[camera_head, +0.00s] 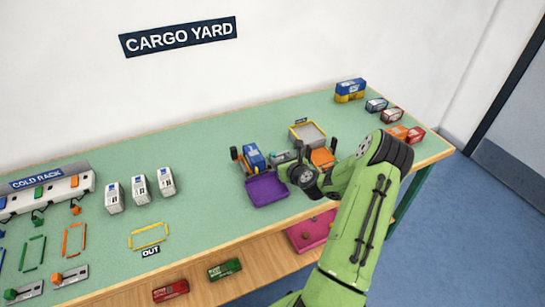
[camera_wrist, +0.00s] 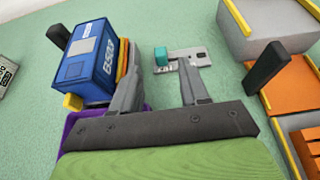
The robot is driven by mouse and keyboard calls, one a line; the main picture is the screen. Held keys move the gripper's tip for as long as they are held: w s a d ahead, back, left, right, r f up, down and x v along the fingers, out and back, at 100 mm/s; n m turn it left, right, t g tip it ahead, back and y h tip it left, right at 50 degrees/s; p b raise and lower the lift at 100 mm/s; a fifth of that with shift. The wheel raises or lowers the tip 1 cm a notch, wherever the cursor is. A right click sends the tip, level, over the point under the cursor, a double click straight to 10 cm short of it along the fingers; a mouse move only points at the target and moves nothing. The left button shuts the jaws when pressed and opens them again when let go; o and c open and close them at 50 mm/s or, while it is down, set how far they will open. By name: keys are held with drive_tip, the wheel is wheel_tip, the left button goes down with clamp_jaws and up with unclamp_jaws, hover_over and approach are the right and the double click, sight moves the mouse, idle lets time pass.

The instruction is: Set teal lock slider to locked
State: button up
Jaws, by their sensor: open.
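The teal lock slider (camera_wrist: 161,57) shows in the wrist view as a small teal block at the left end of its light grey plate (camera_wrist: 197,57). The plate lies on the green table top, with a small dark mark toward its right end. My gripper (camera_wrist: 157,62) is open, with its two grey fingers apart and nothing held. In the wrist view the slider shows between the fingertips; I cannot tell the height gap or any contact. In the head view my gripper (camera_head: 301,176) is over the table, and the plate (camera_head: 282,157) shows small just behind it.
A blue container (camera_wrist: 90,55) stands close left of my fingers. A grey tray with a yellow rim (camera_head: 307,133) and an orange piece (camera_head: 323,158) are to the right. A purple tray (camera_head: 267,188) lies in front. Open table (camera_head: 215,165) lies farther left.

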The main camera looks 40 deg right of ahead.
sight(273, 154)
drive_tip(key=b+x, duration=0.1)
drive_tip(key=x, duration=0.5)
drive_tip(key=shift+w+f, duration=0.1)
clamp_jaws()
